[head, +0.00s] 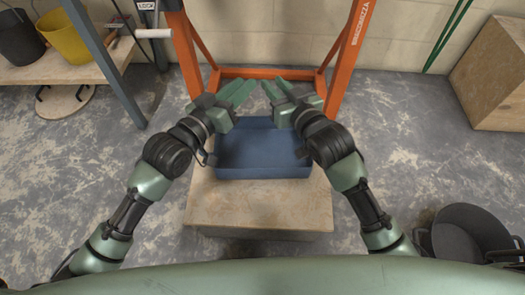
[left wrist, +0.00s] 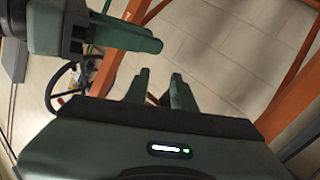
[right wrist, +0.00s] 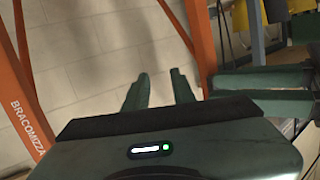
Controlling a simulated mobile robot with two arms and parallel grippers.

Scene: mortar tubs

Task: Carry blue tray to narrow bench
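The blue tray (head: 262,172) rests on a low wooden block-like bench (head: 260,215) in front of me. Its inside looks empty where I can see it. My left gripper (head: 245,90) and my right gripper (head: 271,90) are over and beyond the tray's far edge, tips close together and angled inward. Neither appears to hold the tray. In the left wrist view my left fingers (left wrist: 157,85) are apart with nothing between them. In the right wrist view my right fingers (right wrist: 158,88) are also apart and empty. My forearms hide parts of the tray's sides.
An orange metal frame (head: 270,73) stands behind the tray against the wall. A shelf at the left holds a yellow bucket (head: 64,38) and a dark bucket (head: 20,38). A wooden box (head: 495,75) is at the right. A black tub (head: 468,235) sits on the floor at lower right.

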